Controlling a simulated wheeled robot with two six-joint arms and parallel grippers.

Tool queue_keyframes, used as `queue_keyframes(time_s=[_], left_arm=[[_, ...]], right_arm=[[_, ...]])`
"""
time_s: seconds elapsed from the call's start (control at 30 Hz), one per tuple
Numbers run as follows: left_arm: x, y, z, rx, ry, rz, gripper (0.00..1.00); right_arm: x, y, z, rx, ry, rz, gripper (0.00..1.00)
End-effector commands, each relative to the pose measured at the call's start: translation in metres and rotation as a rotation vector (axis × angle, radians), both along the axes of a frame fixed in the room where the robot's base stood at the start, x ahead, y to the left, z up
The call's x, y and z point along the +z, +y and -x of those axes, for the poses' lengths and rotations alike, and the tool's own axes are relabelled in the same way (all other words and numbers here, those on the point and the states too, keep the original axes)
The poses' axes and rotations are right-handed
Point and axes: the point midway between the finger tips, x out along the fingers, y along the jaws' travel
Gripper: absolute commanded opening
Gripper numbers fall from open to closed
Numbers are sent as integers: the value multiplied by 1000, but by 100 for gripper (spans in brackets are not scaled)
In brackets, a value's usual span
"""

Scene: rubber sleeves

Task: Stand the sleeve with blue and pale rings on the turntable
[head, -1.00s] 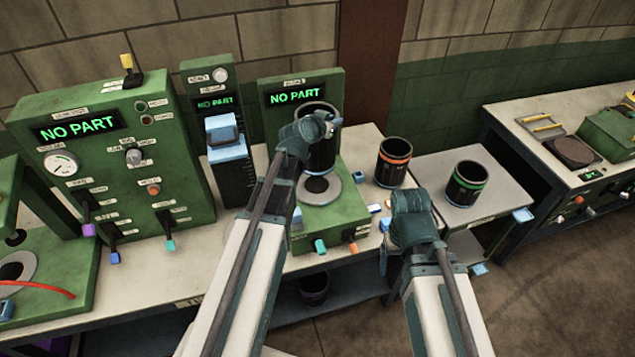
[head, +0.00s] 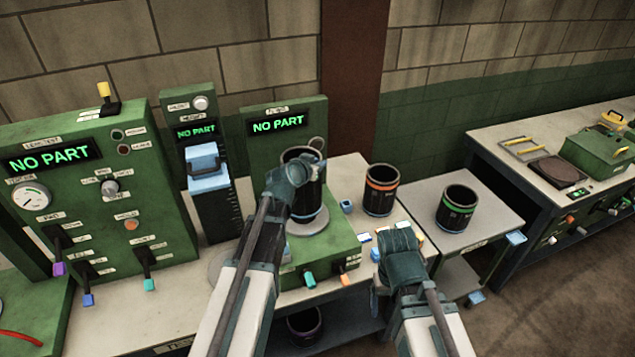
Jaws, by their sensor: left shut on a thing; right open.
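My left gripper (head: 305,172) is shut on a black sleeve (head: 309,206), near its upper part. The sleeve is upright over the grey turntable disc (head: 308,232) on the green runout-type stand. Its bottom edge is at or just above the disc; I cannot tell whether it touches. A bluish edge shows low on the sleeve, but the gripper hides much of its side, so its rings are not clear. My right gripper (head: 402,240) is open and empty, low in front of the right-hand side table.
An orange-ringed sleeve (head: 381,190) stands on the bench right of the stand. A green-ringed sleeve (head: 457,209) stands on the side table (head: 487,217). A blue-topped height gauge (head: 208,176) stands to the left. The stand's display (head: 278,123) reads NO PART. Another dark sleeve (head: 304,325) is on the lower shelf.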

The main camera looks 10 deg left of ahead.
Motion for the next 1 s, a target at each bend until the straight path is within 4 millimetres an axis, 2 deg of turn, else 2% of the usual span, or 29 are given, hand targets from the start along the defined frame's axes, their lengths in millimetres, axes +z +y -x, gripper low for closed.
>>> queue_keyframes(time_s=[0.27,0.6,1.0], left_arm=[[-6,0,0,1,-2,-1,0],[-39,0,0,1,-2,-1,0],[-41,0,0,1,-2,-1,0]], right_arm=[[-7,0,0,-1,0,0,79],[-40,0,0,-3,-2,-1,79],[-41,0,0,-3,-2,-1,79]])
